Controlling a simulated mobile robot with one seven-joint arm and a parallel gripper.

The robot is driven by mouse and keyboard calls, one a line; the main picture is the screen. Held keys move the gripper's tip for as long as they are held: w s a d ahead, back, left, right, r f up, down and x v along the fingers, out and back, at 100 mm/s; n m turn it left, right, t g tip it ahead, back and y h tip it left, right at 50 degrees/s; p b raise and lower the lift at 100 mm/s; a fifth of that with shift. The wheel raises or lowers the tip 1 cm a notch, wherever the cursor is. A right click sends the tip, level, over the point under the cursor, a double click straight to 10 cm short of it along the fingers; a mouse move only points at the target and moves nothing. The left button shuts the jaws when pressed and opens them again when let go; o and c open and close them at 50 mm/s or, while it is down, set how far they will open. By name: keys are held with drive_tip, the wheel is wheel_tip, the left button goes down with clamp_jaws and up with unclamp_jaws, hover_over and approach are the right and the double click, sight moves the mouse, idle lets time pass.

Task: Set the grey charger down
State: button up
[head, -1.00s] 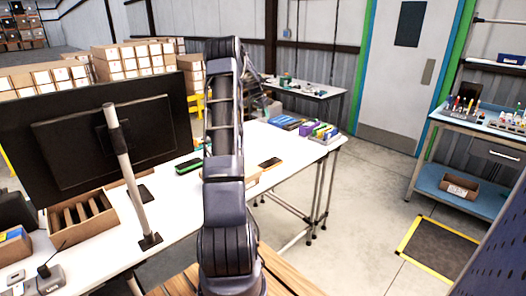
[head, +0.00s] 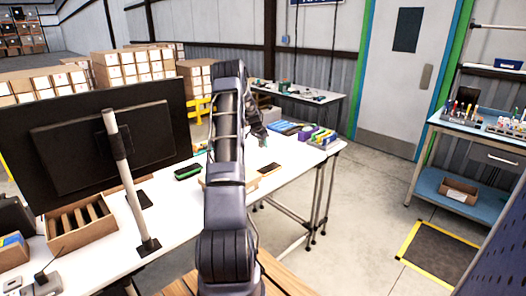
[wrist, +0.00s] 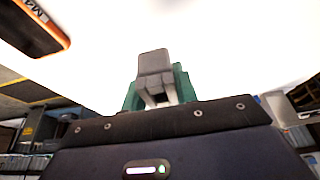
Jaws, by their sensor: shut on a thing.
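The grey charger (wrist: 153,63) is a small grey block in the wrist view, held between the teal fingertips of my gripper (wrist: 158,93). My gripper is shut on it. In the head view my gripper (head: 263,140) is over the far part of the white table (head: 225,190), past my arm. The charger is too small to make out there. The wrist view shows bright white tabletop beyond the charger; I cannot tell whether it touches the surface.
A dark device with orange edges (wrist: 35,27) lies near the charger in the wrist view. On the table are a dark green-edged device (head: 188,173), a dark flat item (head: 270,169), colourful items (head: 318,136) and a large monitor (head: 100,140). White tabletop lies between them.

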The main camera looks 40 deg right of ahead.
sight(260, 141)
drive_tip(key=shift+f, duration=2.1)
drive_tip(key=o, duration=1)
drive_tip(key=shift+f, duration=0.15)
drive_tip(key=v, duration=1.2)
